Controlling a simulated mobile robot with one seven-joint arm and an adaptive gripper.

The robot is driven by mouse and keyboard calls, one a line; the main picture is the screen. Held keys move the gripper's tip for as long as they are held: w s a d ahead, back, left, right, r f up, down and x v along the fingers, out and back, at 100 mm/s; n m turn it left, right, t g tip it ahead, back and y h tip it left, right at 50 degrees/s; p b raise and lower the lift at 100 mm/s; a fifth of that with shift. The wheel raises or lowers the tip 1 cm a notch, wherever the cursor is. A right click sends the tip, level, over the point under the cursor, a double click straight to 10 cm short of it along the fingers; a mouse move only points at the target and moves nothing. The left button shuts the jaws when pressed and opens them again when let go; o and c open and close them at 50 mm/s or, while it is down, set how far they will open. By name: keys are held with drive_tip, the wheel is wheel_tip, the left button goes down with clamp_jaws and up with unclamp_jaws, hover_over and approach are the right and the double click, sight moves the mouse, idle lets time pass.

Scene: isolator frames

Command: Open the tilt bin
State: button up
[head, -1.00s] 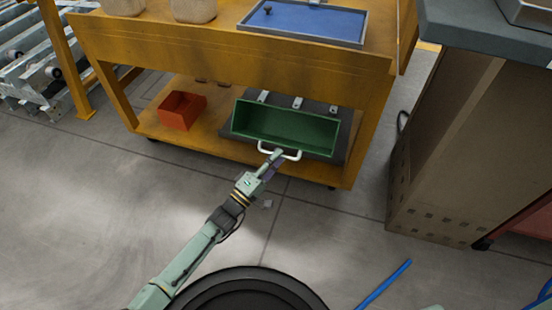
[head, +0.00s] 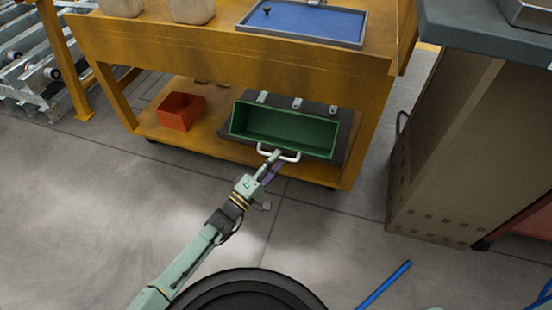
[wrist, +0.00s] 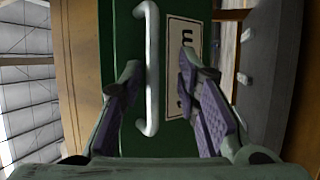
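The tilt bin (head: 285,125) is a green, open-topped box on the lower shelf of the yellow cart, in the middle of the head view. Its inside is visible and looks empty. A white bar handle (head: 279,155) is on its front. My gripper (head: 271,160) is at this handle. In the wrist view, the handle (wrist: 152,70) stands between the two spread fingers (wrist: 160,68), with gaps on both sides. A white label with black letters (wrist: 184,65) on the green front is partly hidden by the right finger.
The yellow cart (head: 230,50) bears a blue tray (head: 310,22) on top. A red box (head: 181,111) sits left of the bin on the lower shelf. A brown cabinet (head: 440,150) stands at right. A blue rod (head: 385,284) lies on the floor. The floor before the cart is otherwise largely clear.

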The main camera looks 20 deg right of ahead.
drive_tip(key=v, duration=1.1)
drive_tip(key=shift+s+a, duration=0.15)
drive_tip(key=shift+s, duration=0.05)
